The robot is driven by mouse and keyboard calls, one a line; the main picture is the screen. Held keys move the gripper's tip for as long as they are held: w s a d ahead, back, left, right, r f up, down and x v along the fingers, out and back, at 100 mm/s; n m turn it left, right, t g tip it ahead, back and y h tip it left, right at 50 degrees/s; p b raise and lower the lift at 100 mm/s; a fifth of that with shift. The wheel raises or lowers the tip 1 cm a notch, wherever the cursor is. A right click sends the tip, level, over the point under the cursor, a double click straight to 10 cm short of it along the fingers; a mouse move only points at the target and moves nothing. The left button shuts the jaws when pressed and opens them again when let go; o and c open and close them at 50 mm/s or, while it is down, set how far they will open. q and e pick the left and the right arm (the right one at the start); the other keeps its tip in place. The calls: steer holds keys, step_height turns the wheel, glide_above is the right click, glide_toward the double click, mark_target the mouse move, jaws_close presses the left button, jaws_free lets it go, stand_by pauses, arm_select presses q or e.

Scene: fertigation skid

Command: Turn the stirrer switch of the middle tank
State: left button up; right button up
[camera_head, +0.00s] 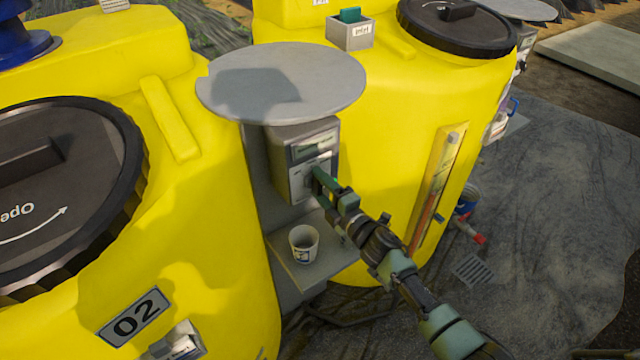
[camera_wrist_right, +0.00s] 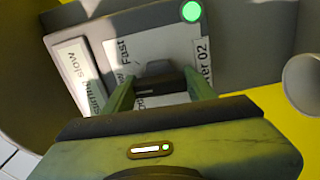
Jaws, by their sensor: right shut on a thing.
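The grey stirrer switch box (camera_head: 287,170) sits under a round grey cover between two yellow tanks. In the right wrist view the box face (camera_wrist_right: 140,45) has a label ending in "02", the word "Fast", a side label reading "slow" and a lit green lamp (camera_wrist_right: 191,11). My right gripper (camera_head: 317,174) reaches it from the lower right. Its two green fingers are shut on the dark switch knob (camera_wrist_right: 158,74), one on each side. The gripper hides much of the knob and part of the lettering. My left gripper is not in view.
The round grey cover (camera_head: 280,80) overhangs the box. A white cup (camera_head: 303,243) stands on a small grey shelf (camera_head: 325,250) below. The yellow tank marked 02 (camera_head: 225,250) is at left, another yellow tank (camera_head: 390,120) behind. Open ground lies at right.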

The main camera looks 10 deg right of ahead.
steer(key=m, duration=0.4)
steer(key=shift+f+m+p, duration=0.1)
steer(key=shift+m+p, duration=0.2)
steer(key=shift+p, duration=0.05)
steer(key=shift+m, duration=1.7)
steer(key=shift+s+f+m, duration=0.1)
steer(key=shift+m, duration=0.2)
steer(key=o, duration=1.4)
steer(key=shift+s, duration=0.1)
steer(key=b+v, duration=0.1)
steer(key=v, duration=0.6)
steer(key=shift+s+d, duration=0.1)
steer(key=shift+s, duration=0.15)
